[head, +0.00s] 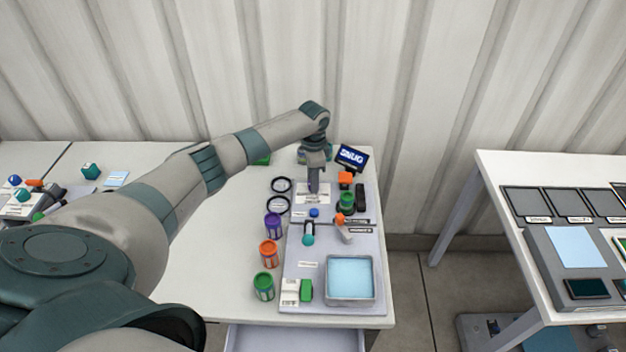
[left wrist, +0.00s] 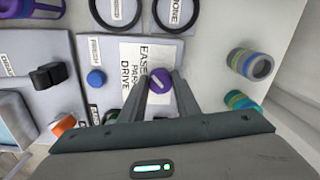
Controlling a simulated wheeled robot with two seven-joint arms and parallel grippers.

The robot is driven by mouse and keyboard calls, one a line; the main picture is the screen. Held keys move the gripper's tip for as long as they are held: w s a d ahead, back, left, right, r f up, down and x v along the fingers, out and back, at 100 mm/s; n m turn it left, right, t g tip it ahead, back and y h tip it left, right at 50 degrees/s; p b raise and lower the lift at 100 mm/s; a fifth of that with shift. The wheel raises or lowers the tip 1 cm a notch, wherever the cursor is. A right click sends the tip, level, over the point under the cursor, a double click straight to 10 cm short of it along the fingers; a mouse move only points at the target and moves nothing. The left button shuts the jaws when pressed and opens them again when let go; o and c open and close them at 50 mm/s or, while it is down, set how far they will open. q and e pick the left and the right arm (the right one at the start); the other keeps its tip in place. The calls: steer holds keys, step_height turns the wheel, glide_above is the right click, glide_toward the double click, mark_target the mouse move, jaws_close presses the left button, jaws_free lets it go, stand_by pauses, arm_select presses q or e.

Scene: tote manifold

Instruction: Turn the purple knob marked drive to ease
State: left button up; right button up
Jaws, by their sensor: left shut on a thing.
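The purple knob (left wrist: 161,79) sits on a white label plate (left wrist: 133,58) with the words EASE, PARK and DRIVE, seen in the left wrist view. A light pointer line shows on the knob's top. My left gripper (left wrist: 161,88) points down at the knob, with its two fingers shut on either side of it. In the head view my left gripper (head: 314,188) comes down from above onto the white label plate (head: 326,198) at the back of the grey panel, and mostly hides the knob. My right gripper is not in view.
Near the knob are a blue button (left wrist: 96,77), black rings (head: 281,185), a green knob (head: 347,199) and a sign reading SNUG (head: 352,157). Purple (head: 273,225), orange (head: 269,252) and green (head: 263,286) canisters line the panel's left. A blue-filled tray (head: 350,279) is at the front.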

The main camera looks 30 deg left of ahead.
arm_select(q)
steer(key=shift+w+r+m, duration=0.1)
steer(key=shift+m, duration=0.3)
steer(key=o, duration=1)
steer(key=shift+o, duration=0.2)
steer(key=shift+r, duration=0.1)
step_height(320, 180, up, 17)
steer(key=b, duration=0.4)
steer(key=shift+s+d, duration=0.15)
steer(key=shift+s, duration=0.1)
steer(key=shift+d, duration=0.15)
